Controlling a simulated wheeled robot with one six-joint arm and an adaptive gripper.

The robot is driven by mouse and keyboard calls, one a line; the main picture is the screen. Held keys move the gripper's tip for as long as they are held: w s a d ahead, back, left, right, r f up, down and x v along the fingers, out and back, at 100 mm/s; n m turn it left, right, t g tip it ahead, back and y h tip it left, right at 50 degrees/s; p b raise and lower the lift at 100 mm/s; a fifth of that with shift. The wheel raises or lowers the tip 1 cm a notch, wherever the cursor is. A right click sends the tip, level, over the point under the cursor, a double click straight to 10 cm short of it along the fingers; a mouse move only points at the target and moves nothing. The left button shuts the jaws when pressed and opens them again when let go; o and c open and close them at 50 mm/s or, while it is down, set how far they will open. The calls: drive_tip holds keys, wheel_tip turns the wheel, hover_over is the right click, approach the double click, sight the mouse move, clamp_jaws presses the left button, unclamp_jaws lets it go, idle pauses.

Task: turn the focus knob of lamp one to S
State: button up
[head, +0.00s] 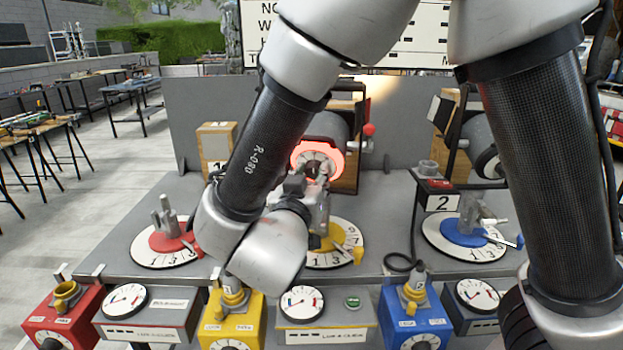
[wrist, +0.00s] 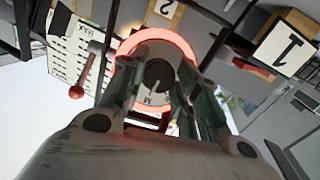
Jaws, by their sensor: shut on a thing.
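Lamp one (head: 345,130) stands on the bench beside a board with the number 1 (head: 215,150). Its front ring (head: 334,150) glows red around a pale dial, and shows in the wrist view (wrist: 152,36). The dark focus knob (wrist: 158,74) is at the dial's centre, with the letter M readable below it. Other letters are hidden or too small, so I cannot tell the knob's setting. My gripper (head: 312,178) is at the lamp's front, its fingers on both sides of the knob in the wrist view (wrist: 157,82), shut on it.
A red-tipped lever (head: 369,130) sticks out right of lamp one. Red (head: 166,238), yellow (head: 345,238) and blue (head: 466,233) turntable dials lie on the bench. Gauges and control boxes line the front.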

drive_tip(key=shift+m+t+y, duration=0.3)
drive_tip(key=shift+m+y, duration=0.8)
drive_tip(key=shift+m, duration=0.1)
drive_tip(key=shift+d+m+t+y, duration=0.1)
drive_tip(key=shift+m+t+y, duration=0.3)
drive_tip(key=shift+m+y, duration=0.45)
drive_tip(key=shift+m, duration=0.35)
drive_tip(key=o, duration=1)
drive_tip(key=s+f, duration=0.1)
drive_tip(key=s, duration=1.1)
drive_tip(key=shift+a, duration=0.4)
